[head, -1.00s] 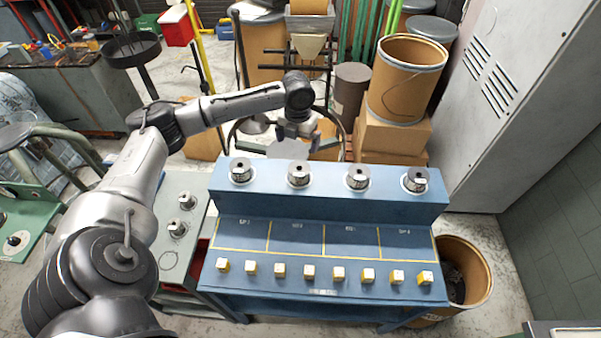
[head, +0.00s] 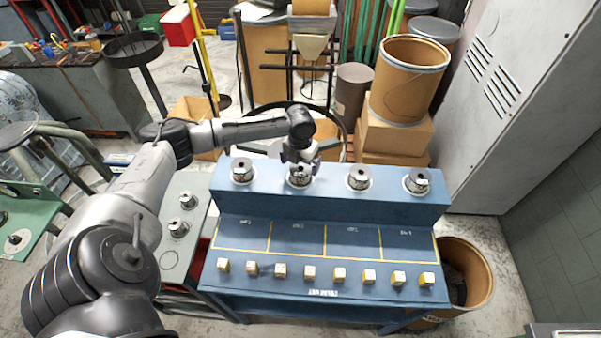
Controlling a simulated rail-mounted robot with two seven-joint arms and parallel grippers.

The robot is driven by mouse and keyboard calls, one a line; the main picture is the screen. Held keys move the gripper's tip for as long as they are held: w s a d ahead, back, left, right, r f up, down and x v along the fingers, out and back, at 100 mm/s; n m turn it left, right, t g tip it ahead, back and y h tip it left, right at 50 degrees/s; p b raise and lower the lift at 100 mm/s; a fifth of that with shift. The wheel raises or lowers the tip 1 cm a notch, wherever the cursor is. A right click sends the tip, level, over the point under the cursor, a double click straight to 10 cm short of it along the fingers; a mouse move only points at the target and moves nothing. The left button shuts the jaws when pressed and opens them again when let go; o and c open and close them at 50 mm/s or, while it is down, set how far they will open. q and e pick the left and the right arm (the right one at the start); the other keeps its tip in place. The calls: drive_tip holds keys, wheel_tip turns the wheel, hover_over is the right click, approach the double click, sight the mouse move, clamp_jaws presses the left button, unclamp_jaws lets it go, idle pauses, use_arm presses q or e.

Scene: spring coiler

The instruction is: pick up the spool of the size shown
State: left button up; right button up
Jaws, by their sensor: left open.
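Several dark-topped spools stand in a row on the raised back ledge of the blue bench (head: 330,206): a far left spool (head: 242,171), a second spool (head: 300,176), a third spool (head: 359,178) and a far right spool (head: 418,181). My left gripper (head: 300,162) is open, pointing down at the second spool from the left, right at its top. Whether its fingers touch the spool cannot be told. Two more spools, an upper one (head: 187,200) and a lower one (head: 178,228), stand on the grey side cart. My right gripper is not in view.
Several small white-and-yellow blocks (head: 310,272) line the bench's front, below marked bays. The grey cart (head: 176,262) adjoins the bench on the left. A cardboard drum (head: 468,272) stands at its right. Boxes and a drum (head: 405,80) stand behind.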

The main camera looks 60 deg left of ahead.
use_arm(q)
wheel_tip(320, 180, down, 4)
drive_tip(key=shift+d, duration=0.15)
drive_tip(key=shift+c, duration=0.5)
drive_tip(key=shift+r, duration=0.1)
drive_tip(key=c, duration=1.1)
